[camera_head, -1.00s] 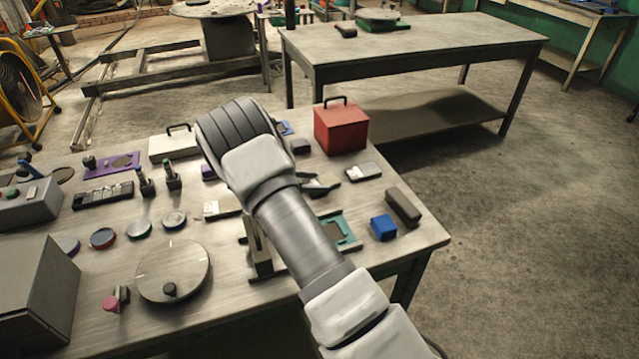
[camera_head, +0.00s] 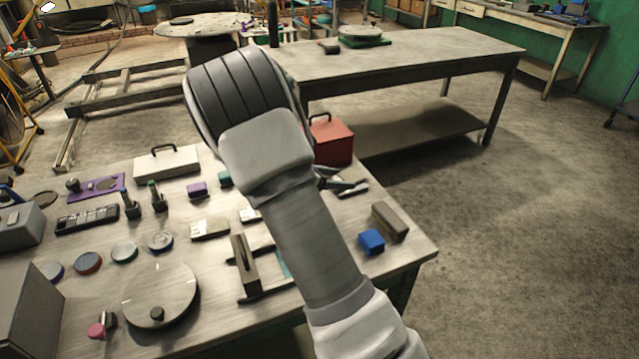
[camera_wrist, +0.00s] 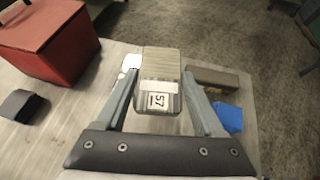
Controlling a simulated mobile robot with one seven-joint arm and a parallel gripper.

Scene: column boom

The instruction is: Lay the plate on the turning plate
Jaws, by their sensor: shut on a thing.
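In the wrist view, my gripper (camera_wrist: 162,82) has its two fingers on either side of a flat grey-beige plate (camera_wrist: 158,88) with a white label that seems to read 57. The plate is held between the fingers above the near table. In the head view, a bit of my gripper (camera_head: 340,184) shows to the right of my arm, and the plate is hidden. A round, flat metal disc (camera_head: 172,283) with a small dark knob, which looks like the turning plate, lies at the table's front left, well left of my gripper. Its top holds nothing but the knob.
A red box (camera_head: 333,143), a blue block (camera_head: 371,241) and a brown block (camera_head: 390,222) stand near my gripper. An upright bracket (camera_head: 243,263) stands between my arm and the disc. Several small round pieces lie behind the disc. A grey box (camera_head: 22,305) is at its left.

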